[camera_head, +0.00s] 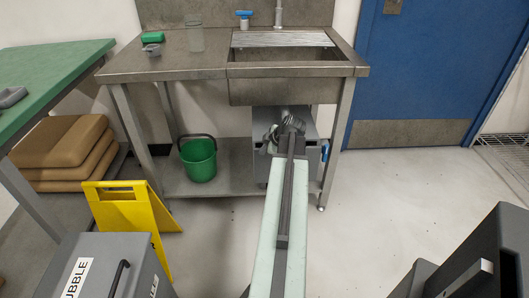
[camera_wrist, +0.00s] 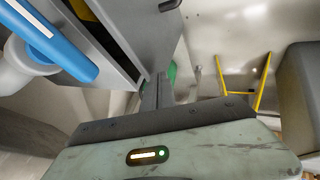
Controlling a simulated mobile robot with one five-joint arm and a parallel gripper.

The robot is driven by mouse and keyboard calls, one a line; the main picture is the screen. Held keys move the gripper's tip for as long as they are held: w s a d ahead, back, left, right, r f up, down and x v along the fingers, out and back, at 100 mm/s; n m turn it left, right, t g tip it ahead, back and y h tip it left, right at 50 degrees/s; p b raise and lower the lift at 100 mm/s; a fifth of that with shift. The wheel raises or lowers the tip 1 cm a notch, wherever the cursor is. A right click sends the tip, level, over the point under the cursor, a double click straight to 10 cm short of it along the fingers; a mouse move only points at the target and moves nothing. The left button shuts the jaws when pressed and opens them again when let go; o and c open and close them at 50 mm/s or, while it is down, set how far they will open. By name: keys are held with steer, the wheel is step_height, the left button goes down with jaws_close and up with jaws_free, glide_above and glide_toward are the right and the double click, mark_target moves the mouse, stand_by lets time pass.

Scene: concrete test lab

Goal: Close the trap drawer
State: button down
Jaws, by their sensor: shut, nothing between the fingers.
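The trap drawer looks to be the grey metal box (camera_head: 311,158) under the sink, mostly behind my arm in the head view. A small blue part (camera_head: 325,152) shows at its right side. In the wrist view a grey box (camera_wrist: 130,25) fills the upper left, with a dark gap along its edge and a blue bar (camera_wrist: 55,42) beside it. I cannot tell how far the drawer stands open. My gripper (camera_wrist: 157,90) is shut and empty, its fingers close to the box's lower edge; contact is unclear. In the head view it is hard to separate from the box.
The steel sink table (camera_head: 180,75) stands above, with its legs and lower shelf around the box. A green bucket (camera_head: 198,160) stands on the shelf at left. A yellow floor sign (camera_head: 130,210) and grey bin (camera_head: 105,270) are nearer. Floor right of the table is clear.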

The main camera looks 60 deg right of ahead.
steer(key=shift+d, duration=0.15)
steer(key=w+d, duration=0.2)
steer(key=d, duration=0.1)
steer(key=shift+d, duration=0.1)
steer(key=shift+w+d, duration=0.25)
steer(key=shift+r, duration=0.1)
steer(key=shift+s+a, duration=0.2)
steer(key=shift+a, duration=0.35)
steer(key=s+a+r+p, duration=0.4)
steer(key=s+r+p, duration=0.3)
steer(key=s+p, duration=0.1)
steer(key=shift+r, duration=0.4)
